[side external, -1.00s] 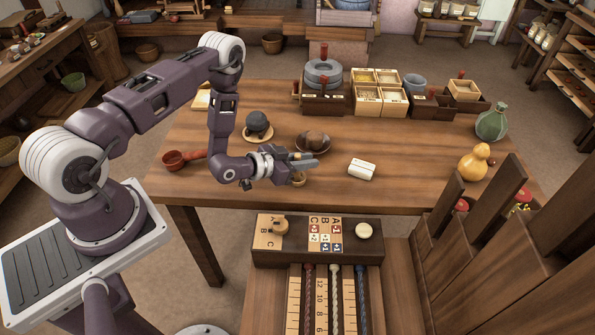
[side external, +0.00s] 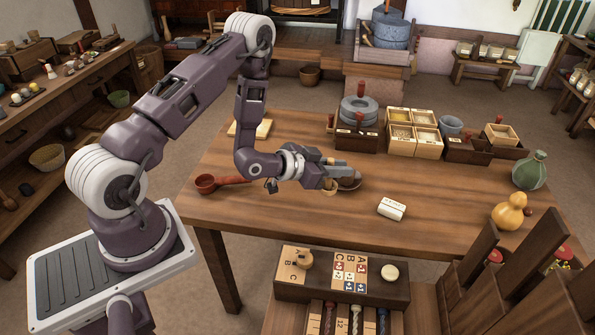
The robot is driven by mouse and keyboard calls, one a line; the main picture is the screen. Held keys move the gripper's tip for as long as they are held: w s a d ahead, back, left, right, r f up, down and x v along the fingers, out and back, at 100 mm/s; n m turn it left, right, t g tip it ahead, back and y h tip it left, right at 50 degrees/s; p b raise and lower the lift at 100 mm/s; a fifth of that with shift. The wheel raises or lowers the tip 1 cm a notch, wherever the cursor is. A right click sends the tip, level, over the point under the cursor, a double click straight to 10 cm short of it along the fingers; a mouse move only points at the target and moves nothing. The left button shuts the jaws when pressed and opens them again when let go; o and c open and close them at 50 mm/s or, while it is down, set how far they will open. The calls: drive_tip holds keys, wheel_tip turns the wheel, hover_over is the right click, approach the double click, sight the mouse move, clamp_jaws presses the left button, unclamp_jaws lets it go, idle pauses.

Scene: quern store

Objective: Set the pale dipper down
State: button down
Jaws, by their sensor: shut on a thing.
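My gripper (side external: 342,171) is over the left middle of the wooden table (side external: 290,220), its fingers pointing right. It is shut on the pale dipper (side external: 330,188), whose small pale cup shows just below the fingers. The rest of the dipper is hidden by the gripper. I cannot tell whether the cup touches the table.
A dark rounded thing (side external: 350,182) is partly hidden behind the gripper. Open boxes (side external: 427,140) stand at the back; a yellow gourd (side external: 509,212) is farther right. The front middle is clear.

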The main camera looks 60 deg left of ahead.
drive_tip(key=w+a+n+g+y, duration=0.15)
drive_tip(key=a+n+y, duration=0.25)
drive_tip(key=a, duration=0.5)
drive_tip(key=w+a+n+t+y, duration=0.1)
drive_tip(key=w+a+n+y, duration=0.25)
drive_tip(key=a, duration=0.65)
drive_tip(key=s+a+r+n+g+y, duration=0.1)
drive_tip(key=s+a+n+g+y, duration=0.15)
drive_tip(key=a, duration=0.45)
drive_tip(key=s+a+n+g+y, duration=0.2)
drive_tip(key=a+n+g+y, duration=0.15)
drive_tip(key=a, duration=0.35)
drive_tip(key=s+a+n+g+y, duration=0.2)
drive_tip(key=s+a+n+g, duration=0.6)
drive_tip(key=s+n+g, duration=0.5)
drive_tip(key=f, duration=0.3)
drive_tip(key=f+m, duration=0.1)
drive_tip(key=f, duration=0.3)
drive_tip(key=s+f+m+t, duration=0.1)
drive_tip(key=f, duration=0.2)
drive_tip(key=shift+s+a+f+h, duration=0.1)
drive_tip(key=shift+f+h, duration=0.1)
drive_tip(key=shift+h, duration=0.05)
drive_tip(key=shift+f, duration=0.15)
